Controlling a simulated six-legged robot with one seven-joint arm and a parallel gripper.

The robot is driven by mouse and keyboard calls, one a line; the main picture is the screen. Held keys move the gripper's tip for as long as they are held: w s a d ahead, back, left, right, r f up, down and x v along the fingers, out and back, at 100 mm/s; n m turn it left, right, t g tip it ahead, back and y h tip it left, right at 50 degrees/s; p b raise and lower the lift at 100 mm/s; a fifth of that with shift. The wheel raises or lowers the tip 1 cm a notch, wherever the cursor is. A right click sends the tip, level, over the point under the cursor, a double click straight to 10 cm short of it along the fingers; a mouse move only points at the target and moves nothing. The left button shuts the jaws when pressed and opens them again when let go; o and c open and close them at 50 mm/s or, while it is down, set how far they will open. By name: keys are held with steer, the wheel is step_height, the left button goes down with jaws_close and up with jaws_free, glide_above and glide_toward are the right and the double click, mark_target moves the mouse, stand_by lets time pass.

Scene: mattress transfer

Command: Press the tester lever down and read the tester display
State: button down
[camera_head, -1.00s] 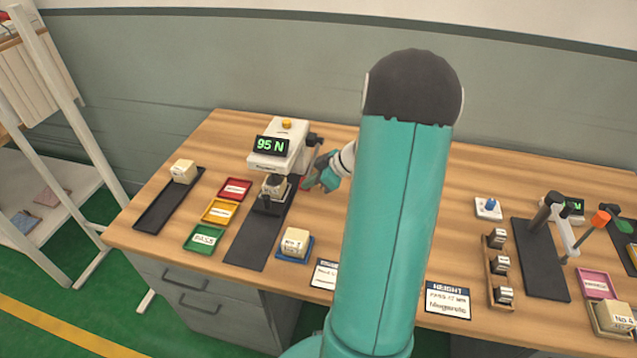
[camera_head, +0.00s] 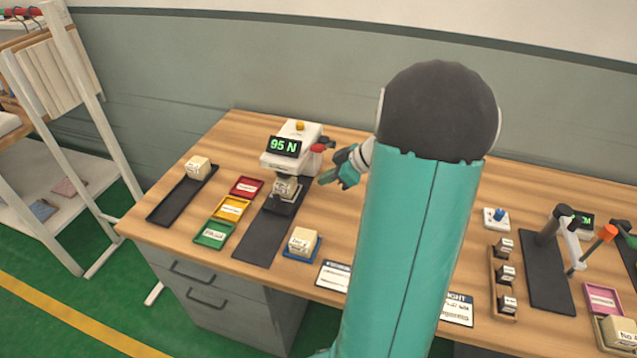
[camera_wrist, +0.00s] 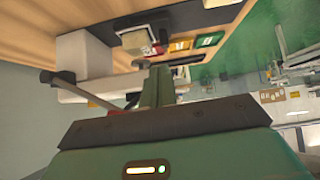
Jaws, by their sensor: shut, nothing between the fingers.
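The white tester (camera_head: 293,158) stands at the back left of the bench. Its display (camera_head: 284,146) reads 95 N in green. The lever's red end (camera_head: 322,147) shows at the tester's right side, at about display height. In the wrist view a grey lever rod (camera_wrist: 82,92) runs across the left side. A beige block (camera_head: 286,188) sits below the tester's head. My gripper (camera_head: 328,177) is shut and empty, to the right of the tester and below the red lever end. Its fingers (camera_wrist: 160,82) also show in the wrist view. I cannot tell if it touches the lever.
Red (camera_head: 247,187), yellow (camera_head: 231,208) and green (camera_head: 213,235) trays lie left of the dark mat (camera_head: 252,236). A block sits on a blue tray (camera_head: 301,250) in front. A black tray (camera_head: 176,205) lies far left. A second device (camera_head: 548,250) stands right. My arm hides the middle.

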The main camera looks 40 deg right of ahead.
steer(key=s+r, duration=0.3)
steer(key=s, duration=0.1)
steer(key=shift+s+d+r, duration=0.2)
steer(key=shift+r, duration=0.15)
steer(key=shift+s, duration=0.1)
